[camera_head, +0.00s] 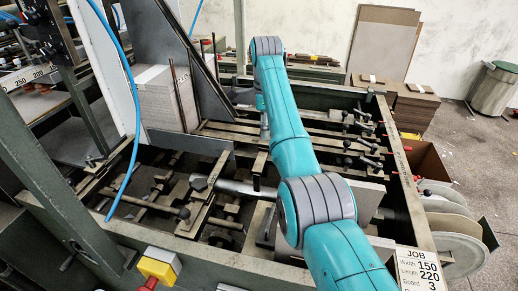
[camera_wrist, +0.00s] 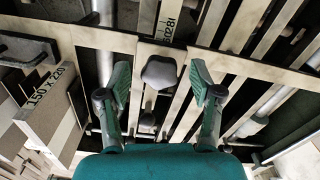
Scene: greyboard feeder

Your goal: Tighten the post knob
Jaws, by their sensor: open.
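A dark grey, faceted knob (camera_wrist: 160,72) shows in the wrist view, in line with the gap between my fingertips. My gripper (camera_wrist: 160,86) is open, one teal-padded finger on each side of the knob. I see clear gaps between both fingers and the knob, and nothing is held. How far the knob lies below the fingertips is hard to tell. In the head view my arm reaches over the feeder frame; my fingers are not clearly seen there, and I cannot tell which knob there is this one.
Slotted metal bars surround the knob. A board stack marked 150 x 220 (camera_wrist: 46,98) stands left in the wrist view. The head view shows several levers, a dark-headed rod (camera_head: 198,182), a blue hose (camera_head: 133,100), an upright grey plate (camera_head: 158,38) and a job card (camera_head: 419,268).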

